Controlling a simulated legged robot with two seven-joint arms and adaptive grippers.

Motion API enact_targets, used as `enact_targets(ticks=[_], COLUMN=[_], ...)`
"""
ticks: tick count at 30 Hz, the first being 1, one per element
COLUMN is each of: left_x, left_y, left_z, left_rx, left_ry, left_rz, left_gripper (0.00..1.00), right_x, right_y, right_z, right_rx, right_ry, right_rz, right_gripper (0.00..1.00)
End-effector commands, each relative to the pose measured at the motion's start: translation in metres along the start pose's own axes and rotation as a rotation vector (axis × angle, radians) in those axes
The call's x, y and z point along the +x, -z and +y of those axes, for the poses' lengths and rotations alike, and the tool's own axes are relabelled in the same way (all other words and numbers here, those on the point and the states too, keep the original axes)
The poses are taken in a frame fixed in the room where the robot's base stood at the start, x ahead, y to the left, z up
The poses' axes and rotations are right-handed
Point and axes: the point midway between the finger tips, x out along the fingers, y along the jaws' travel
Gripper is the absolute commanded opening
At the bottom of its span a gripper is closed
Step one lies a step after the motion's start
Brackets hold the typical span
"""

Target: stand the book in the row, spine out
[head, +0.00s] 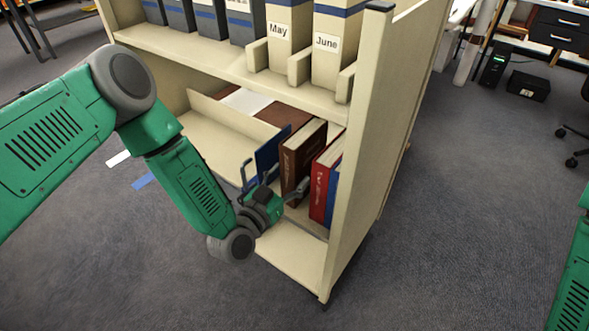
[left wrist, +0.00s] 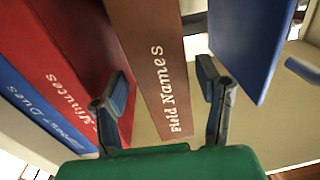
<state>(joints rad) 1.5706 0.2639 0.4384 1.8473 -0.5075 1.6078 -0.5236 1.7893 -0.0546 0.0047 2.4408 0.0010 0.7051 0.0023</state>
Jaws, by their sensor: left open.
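My left gripper (head: 276,180) is open at the brown spine. In the left wrist view its fingers (left wrist: 162,88) appear on either side of that spine; contact cannot be told. My right gripper is out of view.
The upper shelf (head: 215,58) holds boxes, including May (head: 287,35) and June (head: 333,45). The right side panel (head: 362,130) closes the lower bay beside the blue book.

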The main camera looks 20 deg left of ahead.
Motion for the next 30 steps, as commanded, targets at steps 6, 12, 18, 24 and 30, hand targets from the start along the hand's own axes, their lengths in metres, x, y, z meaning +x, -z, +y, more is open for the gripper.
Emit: enact_targets(ticks=[6,12,18,24,30], left_x=[-0.049,-0.083,-0.096,-0.098,-0.130], left_y=[0.002,0.001,0.000,-0.002,-0.048], left_z=[0.000,0.000,0.000,0.002,0.029], left_rx=[0.000,0.000,0.000,-0.003,-0.059], left_ry=[-0.001,0.000,0.000,-0.007,-0.116], left_rz=[-0.006,-0.004,-0.001,-0.017,-0.393], left_gripper=[0.59,0.59,0.59,0.59,0.59], right_x=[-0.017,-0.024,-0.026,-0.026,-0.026], right_y=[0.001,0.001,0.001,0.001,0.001], right_z=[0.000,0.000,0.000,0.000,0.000], right_rx=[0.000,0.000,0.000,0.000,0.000], right_ry=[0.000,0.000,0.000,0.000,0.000], right_rz=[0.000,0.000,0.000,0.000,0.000], right_gripper=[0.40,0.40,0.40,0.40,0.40])
